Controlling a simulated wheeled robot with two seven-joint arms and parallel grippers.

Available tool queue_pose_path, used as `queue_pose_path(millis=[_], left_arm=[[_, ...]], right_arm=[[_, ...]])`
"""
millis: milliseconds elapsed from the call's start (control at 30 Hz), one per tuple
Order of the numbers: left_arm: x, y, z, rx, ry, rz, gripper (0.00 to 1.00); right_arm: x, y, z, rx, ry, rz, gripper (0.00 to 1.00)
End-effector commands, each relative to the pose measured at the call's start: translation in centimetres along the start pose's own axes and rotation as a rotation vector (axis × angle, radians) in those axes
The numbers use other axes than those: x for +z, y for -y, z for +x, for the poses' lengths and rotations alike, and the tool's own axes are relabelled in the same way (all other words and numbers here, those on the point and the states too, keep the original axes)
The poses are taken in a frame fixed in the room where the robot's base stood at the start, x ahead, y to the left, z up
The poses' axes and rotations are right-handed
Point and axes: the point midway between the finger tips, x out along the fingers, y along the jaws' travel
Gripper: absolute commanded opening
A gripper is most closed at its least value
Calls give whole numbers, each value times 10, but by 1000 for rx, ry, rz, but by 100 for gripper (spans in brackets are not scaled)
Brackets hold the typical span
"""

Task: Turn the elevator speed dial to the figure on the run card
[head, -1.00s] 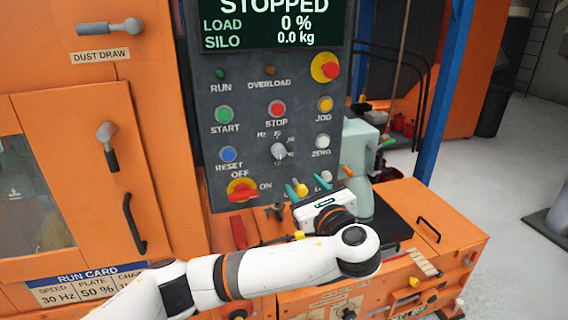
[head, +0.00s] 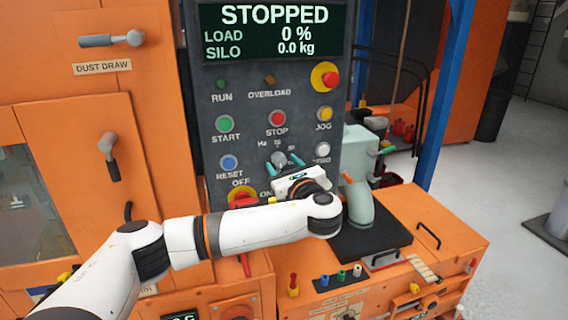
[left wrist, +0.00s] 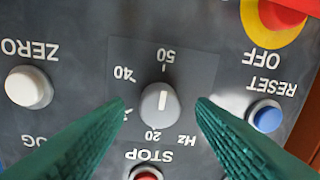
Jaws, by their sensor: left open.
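The grey speed dial (left wrist: 160,103) is on the dark control panel, with 50, 40, 20 and Hz around it, upside down in the left wrist view. Its white mark points up, towards 50. The figure between 40 and 20 is mostly hidden by a finger. My left gripper (head: 283,163) is open, its teal fingertips on either side of the dial, with gaps visible in the left wrist view. In the head view the dial (head: 279,158) is partly covered. My right gripper is out of view.
The panel display (head: 275,32) reads STOPPED, load 0 %, silo 0.0 kg. Around the dial are the STOP button (head: 277,118), the white ZERO button (head: 322,150) and the blue RESET button (left wrist: 266,117). A red-and-yellow OFF switch (left wrist: 274,18) lies below the dial.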

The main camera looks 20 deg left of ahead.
Motion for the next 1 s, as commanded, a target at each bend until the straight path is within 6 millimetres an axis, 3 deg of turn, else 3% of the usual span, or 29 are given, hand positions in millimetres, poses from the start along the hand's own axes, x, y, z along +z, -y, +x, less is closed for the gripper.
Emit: queue_pose_path(millis=[300, 500, 600, 1000], left_arm=[[0, 0, 3, 1, 0, 0, 51], [0, 0, 3, 1, 0, 0, 18], [0, 0, 3, 0, 0, 0, 6], [2, 0, 2, 0, 9, -90, 6]], right_arm=[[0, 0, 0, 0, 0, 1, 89], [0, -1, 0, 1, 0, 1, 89], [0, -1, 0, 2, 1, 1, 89], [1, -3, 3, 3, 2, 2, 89]])
